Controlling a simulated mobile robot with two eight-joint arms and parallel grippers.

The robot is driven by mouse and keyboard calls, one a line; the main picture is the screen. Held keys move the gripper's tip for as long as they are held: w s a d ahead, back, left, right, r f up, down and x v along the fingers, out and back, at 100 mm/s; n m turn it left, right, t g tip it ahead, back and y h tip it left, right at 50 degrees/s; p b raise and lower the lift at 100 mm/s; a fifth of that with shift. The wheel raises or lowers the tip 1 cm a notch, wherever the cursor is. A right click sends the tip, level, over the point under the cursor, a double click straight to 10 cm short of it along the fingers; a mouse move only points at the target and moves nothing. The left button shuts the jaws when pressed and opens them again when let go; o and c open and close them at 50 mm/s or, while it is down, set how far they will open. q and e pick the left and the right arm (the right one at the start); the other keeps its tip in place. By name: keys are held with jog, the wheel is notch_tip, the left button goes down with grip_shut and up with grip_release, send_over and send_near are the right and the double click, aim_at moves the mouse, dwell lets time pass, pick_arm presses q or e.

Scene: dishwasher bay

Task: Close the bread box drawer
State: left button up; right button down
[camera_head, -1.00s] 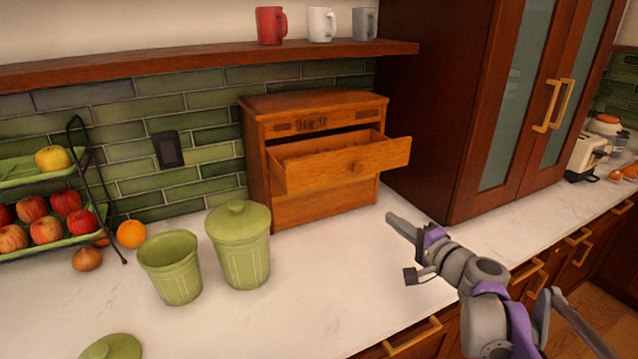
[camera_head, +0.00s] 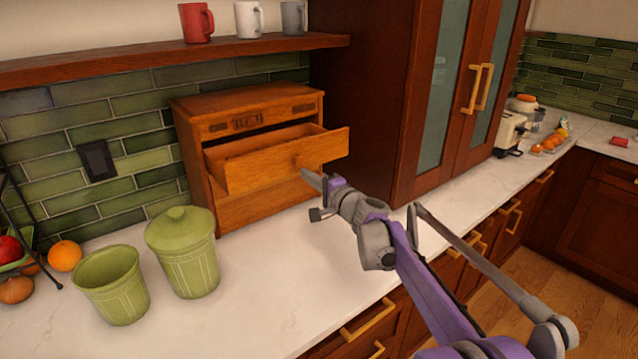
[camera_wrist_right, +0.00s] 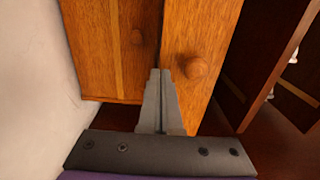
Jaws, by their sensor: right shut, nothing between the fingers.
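The wooden bread box (camera_head: 262,210) stands on the counter against the green tiled wall. My left gripper is not in view.
A lidded green canister (camera_head: 187,265) and an open green canister (camera_head: 117,290) stand left of the bread box. A tall dark cabinet (camera_head: 372,90) stands close on its right. Mugs (camera_head: 248,20) sit on the shelf (camera_head: 130,70) above.

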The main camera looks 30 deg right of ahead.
jog(key=shift+w, duration=0.35)
jog(key=w+p, duration=0.1)
jog(key=w, duration=0.2)
jog(key=w+p, duration=0.2)
jog(key=w, duration=0.2)
jog(key=w+a+p, duration=0.1)
jog(key=w+p, duration=0.1)
jog(key=w, duration=0.2)
jog(key=shift+r, duration=0.15)
jog(key=shift+w, duration=0.35)
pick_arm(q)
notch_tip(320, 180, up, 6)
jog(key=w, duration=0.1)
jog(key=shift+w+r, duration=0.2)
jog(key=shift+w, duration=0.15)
pick_arm(e)
jog(key=shift+s, duration=0.15)
jog(key=shift+s, duration=0.1)
